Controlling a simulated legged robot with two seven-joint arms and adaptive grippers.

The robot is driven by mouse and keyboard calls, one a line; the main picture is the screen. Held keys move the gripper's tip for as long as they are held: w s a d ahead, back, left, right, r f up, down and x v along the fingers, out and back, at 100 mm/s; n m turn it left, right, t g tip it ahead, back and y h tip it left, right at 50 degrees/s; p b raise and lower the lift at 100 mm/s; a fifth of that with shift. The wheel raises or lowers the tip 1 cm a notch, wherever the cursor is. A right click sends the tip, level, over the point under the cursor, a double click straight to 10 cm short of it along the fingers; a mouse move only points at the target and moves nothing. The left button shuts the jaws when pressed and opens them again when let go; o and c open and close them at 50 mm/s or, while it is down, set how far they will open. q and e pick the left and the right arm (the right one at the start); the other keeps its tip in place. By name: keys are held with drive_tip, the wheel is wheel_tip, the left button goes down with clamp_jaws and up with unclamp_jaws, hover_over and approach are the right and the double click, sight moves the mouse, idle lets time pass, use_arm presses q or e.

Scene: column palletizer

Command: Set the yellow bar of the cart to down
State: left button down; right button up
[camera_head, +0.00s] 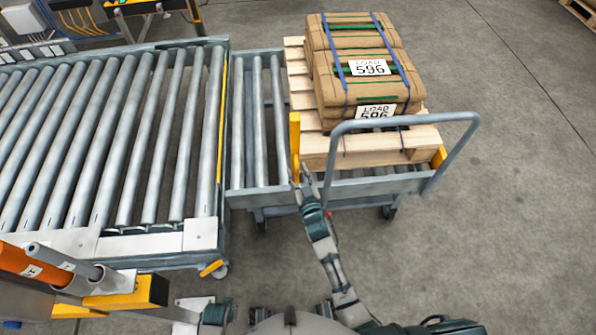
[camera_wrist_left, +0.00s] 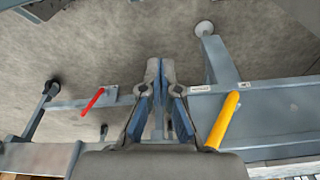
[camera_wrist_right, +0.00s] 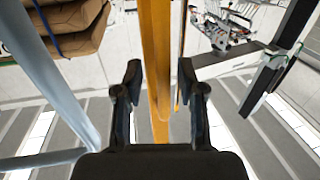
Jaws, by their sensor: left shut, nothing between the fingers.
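The yellow bar (camera_head: 294,146) stands upright at the near-left end of the grey roller cart (camera_head: 262,196). My right gripper (camera_head: 303,176) is at the bar's lower part. In the right wrist view the yellow bar (camera_wrist_right: 154,45) runs upright between the open fingers of my right gripper (camera_wrist_right: 159,82), with a visible gap on each side. My left gripper (camera_wrist_left: 160,68) is shut and empty in the left wrist view, pointing toward the floor. I cannot make out its fingers in the head view.
The cart carries a wooden pallet (camera_head: 415,142) with strapped brown sacks (camera_head: 345,60) and has a grey push handle (camera_head: 470,118). A roller conveyor (camera_head: 215,120) stands at left. The left wrist view shows a red lever (camera_wrist_left: 93,101) and a yellow lever (camera_wrist_left: 222,122).

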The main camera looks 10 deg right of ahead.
drive_tip(key=shift+w+a+r, duration=0.1)
drive_tip(key=shift+w+a, duration=0.1)
drive_tip(key=shift+a, duration=0.4)
drive_tip(key=shift+d, duration=0.45)
clamp_jaws()
drive_tip(key=shift+d, duration=0.1)
use_arm(q)
drive_tip(key=shift+r, duration=0.1)
drive_tip(key=shift+a, duration=0.1)
